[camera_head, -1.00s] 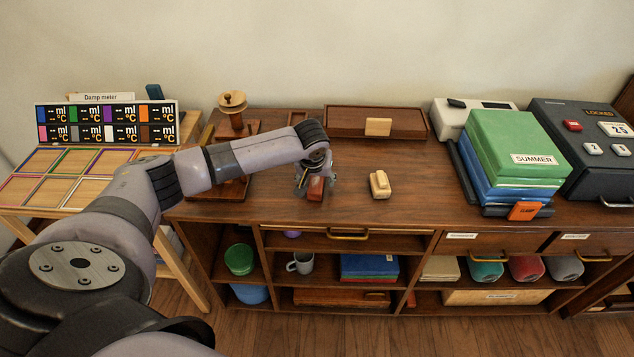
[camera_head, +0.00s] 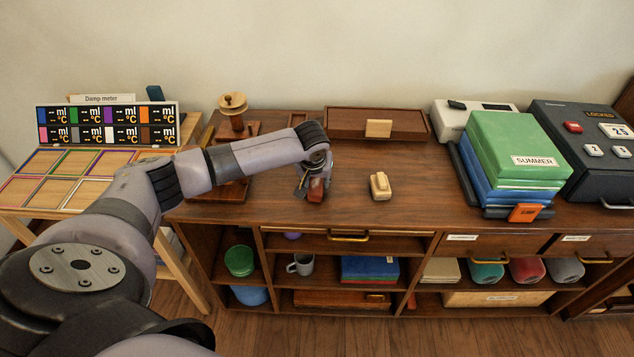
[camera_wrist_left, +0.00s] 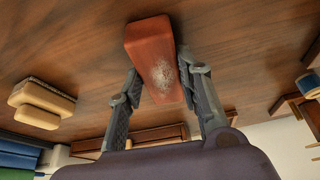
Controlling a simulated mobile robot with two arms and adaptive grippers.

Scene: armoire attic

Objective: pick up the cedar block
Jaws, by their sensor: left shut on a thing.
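The cedar block (camera_head: 315,190) is a small reddish-brown block over the front middle of the dark wooden cabinet top (camera_head: 345,213). In the left wrist view the cedar block (camera_wrist_left: 155,55) shows a pale, speckled worn patch on one face. My left gripper (camera_head: 315,181) is shut on it, with a finger on each side, as the left wrist view shows (camera_wrist_left: 160,88). The block's far end sticks out beyond the fingertips. I cannot tell whether it still touches the top. My right gripper is not in view.
A pale tan brush-like block (camera_head: 380,187) lies to the right of the gripper. A brown tray (camera_head: 345,122) stands behind, and a wooden spindle stand (camera_head: 233,110) at the back left. Stacked green and blue boxes (camera_head: 515,150) stand to the right. The cabinet top between is clear.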

